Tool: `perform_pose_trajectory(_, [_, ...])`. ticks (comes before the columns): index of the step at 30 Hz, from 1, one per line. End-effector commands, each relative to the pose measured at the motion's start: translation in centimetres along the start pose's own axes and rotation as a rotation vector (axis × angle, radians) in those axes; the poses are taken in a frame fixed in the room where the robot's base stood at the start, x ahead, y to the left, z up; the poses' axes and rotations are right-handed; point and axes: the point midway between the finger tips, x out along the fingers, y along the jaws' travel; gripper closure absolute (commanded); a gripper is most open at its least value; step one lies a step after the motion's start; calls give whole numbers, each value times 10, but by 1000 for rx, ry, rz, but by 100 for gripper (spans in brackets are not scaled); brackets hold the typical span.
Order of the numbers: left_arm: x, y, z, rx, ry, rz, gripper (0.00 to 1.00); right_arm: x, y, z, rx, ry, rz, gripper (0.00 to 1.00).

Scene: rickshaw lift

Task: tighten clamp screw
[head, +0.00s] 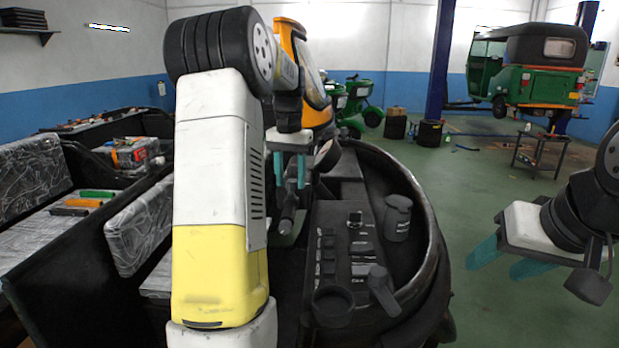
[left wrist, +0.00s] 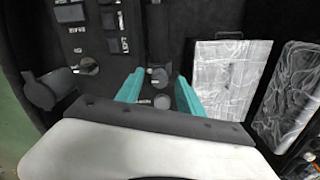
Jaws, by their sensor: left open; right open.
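My left gripper (head: 290,182) is open over the dark dashboard of the rickshaw, its teal fingers pointing down. In the left wrist view my left gripper (left wrist: 158,80) has its fingers spread apart on either side of small round knobs (left wrist: 162,101) on a dark panel. I cannot tell which, if any, is the clamp screw. In the head view a dark rod-like lever (head: 287,215) stands just below the fingers. My right gripper (head: 491,270) is open and empty at the right, clear of the dashboard, above the green floor.
Patterned seats (head: 35,165) are at the left. A small table (head: 540,150) stands behind my right gripper.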

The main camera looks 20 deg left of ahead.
Motion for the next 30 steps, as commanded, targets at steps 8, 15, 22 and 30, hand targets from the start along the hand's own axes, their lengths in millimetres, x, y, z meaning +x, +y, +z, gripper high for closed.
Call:
perform_pose_trajectory(8, [-25, 0, -1, 0, 3, -1, 55, 0, 0, 0, 0, 0, 0, 47])
perform_pose_trajectory(15, [-64, 0, -1, 0, 2, 0, 55, 0, 0, 0, 0, 0, 0, 47])
perform_pose_trajectory(22, [-78, 0, 0, 0, 1, 0, 55, 0, 0, 0, 0, 0, 0, 47])
perform_pose_trajectory(30, [-78, 0, 0, 0, 0, 0, 55, 0, 0, 0, 0, 0, 0, 47])
